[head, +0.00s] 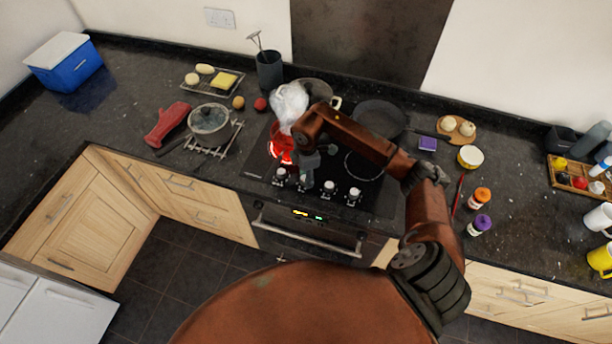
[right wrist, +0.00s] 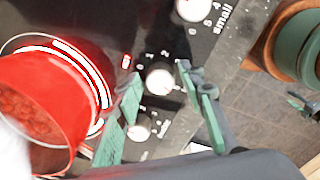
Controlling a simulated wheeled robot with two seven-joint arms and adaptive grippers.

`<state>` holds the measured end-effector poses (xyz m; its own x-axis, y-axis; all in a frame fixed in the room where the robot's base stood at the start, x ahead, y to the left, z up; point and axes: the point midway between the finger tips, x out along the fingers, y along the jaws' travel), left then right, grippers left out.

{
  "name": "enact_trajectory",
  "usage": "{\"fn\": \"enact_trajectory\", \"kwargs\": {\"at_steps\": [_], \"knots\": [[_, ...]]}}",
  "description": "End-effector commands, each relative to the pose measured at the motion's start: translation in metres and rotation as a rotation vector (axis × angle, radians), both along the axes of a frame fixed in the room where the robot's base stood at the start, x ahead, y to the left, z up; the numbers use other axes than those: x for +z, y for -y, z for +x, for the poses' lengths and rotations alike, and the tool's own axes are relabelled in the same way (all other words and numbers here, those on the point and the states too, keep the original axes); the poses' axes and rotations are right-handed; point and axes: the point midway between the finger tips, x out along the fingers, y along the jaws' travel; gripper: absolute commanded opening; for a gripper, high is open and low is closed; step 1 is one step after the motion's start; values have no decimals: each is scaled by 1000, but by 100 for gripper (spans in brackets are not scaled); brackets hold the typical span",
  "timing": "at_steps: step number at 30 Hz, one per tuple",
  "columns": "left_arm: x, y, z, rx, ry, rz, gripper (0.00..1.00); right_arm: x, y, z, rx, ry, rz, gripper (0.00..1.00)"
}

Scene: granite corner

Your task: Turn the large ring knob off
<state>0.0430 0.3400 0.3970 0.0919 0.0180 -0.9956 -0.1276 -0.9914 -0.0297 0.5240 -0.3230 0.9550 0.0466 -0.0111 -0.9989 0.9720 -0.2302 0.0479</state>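A row of white control knobs (head: 328,188) runs along the front of the black hob (head: 345,190). My right gripper (head: 306,166) reaches down over the left part of this row. In the right wrist view its two green fingers (right wrist: 159,76) are apart. One white knob (right wrist: 160,82) shows between the fingertips; whether they touch it I cannot tell. Another knob (right wrist: 140,127) lies below it, and one labelled "small" (right wrist: 192,8) above. I cannot read a "large" label. A ring (right wrist: 98,75) glows red under a red-lit pot (right wrist: 35,100). My left gripper is not in view.
The pot (head: 279,148) stands close to my right gripper, with a white plume (head: 289,104) above it. A dark frying pan (head: 380,117) is on the hob's right. A lidded pan (head: 209,122) and red mitt (head: 167,124) lie left. The oven handle (head: 305,236) is below.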

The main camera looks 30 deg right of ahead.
Motion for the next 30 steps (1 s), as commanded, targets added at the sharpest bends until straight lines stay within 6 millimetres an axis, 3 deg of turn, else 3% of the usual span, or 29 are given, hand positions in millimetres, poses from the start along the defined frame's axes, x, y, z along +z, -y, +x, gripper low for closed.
{"fn": "enact_trajectory", "kwargs": {"at_steps": [15, 23, 30], "knots": [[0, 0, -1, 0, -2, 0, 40, 0, 0, 0, 1, 0, 0, 0], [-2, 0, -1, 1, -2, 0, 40, 0, 0, 0, 34, -1, 0, 0], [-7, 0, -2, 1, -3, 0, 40, -1, 1, 1, 161, 1, -2, 0]]}}
